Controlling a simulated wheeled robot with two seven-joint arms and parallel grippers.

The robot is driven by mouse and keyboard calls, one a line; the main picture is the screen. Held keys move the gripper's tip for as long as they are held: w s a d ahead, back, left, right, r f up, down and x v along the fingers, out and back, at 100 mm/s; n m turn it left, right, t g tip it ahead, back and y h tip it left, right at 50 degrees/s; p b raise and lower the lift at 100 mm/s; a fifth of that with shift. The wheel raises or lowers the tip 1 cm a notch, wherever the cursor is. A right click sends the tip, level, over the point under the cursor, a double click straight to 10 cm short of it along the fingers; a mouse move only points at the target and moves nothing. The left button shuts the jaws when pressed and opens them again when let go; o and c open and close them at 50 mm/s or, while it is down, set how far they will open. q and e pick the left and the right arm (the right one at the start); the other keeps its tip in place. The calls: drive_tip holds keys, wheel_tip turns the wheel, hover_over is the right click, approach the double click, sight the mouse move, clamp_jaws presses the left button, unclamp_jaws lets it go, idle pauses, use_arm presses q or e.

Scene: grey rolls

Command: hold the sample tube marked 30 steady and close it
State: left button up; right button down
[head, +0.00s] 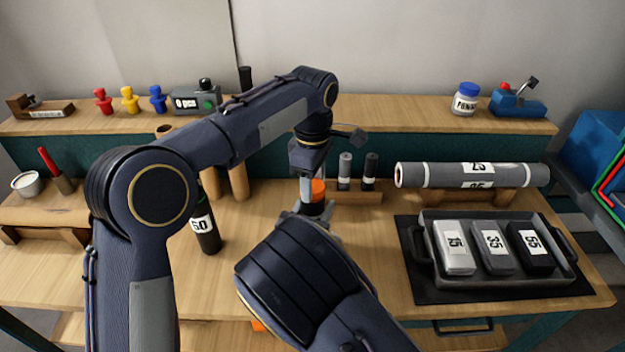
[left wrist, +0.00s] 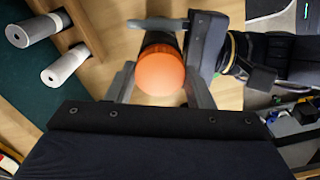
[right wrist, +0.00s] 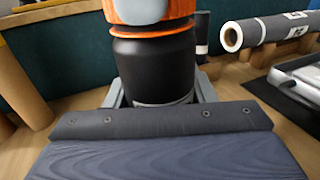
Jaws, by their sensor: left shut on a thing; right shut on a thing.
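The sample tube (head: 313,209) is a dark upright cylinder with an orange cap (head: 318,187) at its top, near the middle of the bench. My right gripper (right wrist: 160,95) is shut around the dark body, below the cap. My left gripper (left wrist: 161,72) comes down from above and is shut on the orange cap. In the right wrist view the cap (right wrist: 150,12) sits at the tube's mouth, with an orange ring at its lower edge; whether it is fully seated I cannot tell. No number shows on the held tube.
A dark bottle marked 60 (head: 206,228) stands left of the tube. A small wooden rack (head: 358,198) with two upright rolls stands just behind it. A long grey roll (head: 472,175) lies at the right, behind a tray (head: 420,222) of marked blocks. Bench between tube and tray is clear.

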use_arm(q)
drive_tip(key=shift+c, duration=0.6)
drive_tip(key=m, duration=2.3)
drive_tip(key=shift+f+m, duration=0.1)
drive_tip(key=shift+m, duration=0.3)
drive_tip(key=m, duration=0.8)
drive_tip(key=shift+m, duration=0.4)
drive_tip(key=o, duration=1.2)
drive_tip(key=shift+c, duration=0.2)
wheel_tip(320, 180, up, 12)
